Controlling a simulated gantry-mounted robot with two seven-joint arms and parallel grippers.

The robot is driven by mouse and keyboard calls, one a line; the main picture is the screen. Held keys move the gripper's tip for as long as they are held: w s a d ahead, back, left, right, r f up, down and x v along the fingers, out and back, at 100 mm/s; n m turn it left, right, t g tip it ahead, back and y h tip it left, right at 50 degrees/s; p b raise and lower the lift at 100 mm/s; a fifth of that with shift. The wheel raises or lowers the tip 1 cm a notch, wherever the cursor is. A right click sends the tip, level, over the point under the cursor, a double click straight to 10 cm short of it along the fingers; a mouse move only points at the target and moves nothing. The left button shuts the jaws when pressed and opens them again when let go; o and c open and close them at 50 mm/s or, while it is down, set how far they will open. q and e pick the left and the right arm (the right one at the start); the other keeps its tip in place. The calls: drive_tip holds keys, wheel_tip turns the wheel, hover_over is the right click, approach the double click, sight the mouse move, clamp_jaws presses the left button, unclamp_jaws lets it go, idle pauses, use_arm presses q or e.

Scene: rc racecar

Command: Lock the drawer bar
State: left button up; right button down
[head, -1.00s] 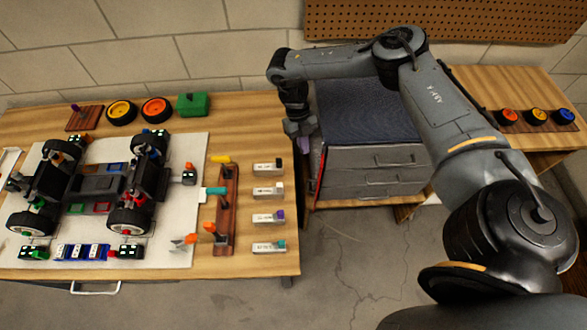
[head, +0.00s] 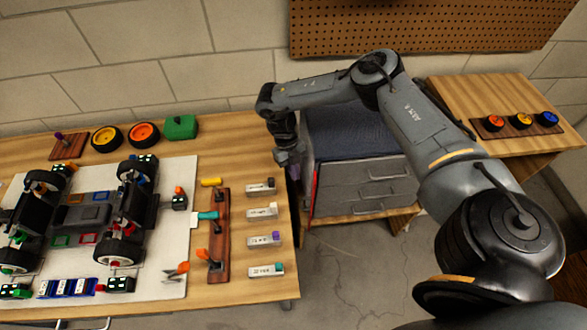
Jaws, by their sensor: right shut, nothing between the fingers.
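The grey drawer cabinet (head: 345,197) has several stacked drawers with handles and a dark blue top. A narrow red upright strip (head: 315,188) shows at its front left edge. It may be the drawer bar, but I cannot tell its lock state. My right gripper (head: 290,160) hangs pointing down at the cabinet's left side, left of the red strip. It is shut and empty. Its fingertips are small and dark here, and I cannot tell whether they touch the cabinet. My left gripper is not in view.
The left workbench (head: 240,292) holds an RC car chassis (head: 80,215) on a white mat, wheels, a tool rack (head: 219,240) and labelled blocks. A right-hand table (head: 470,95) carries three coloured knobs (head: 520,122). Floor in front of the cabinet is clear.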

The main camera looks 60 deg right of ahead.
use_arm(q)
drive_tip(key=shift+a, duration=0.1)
use_arm(e)
drive_tip(key=x, duration=0.6)
drive_tip(key=shift+f, duration=0.35)
drive_tip(key=shift+s, duration=0.2)
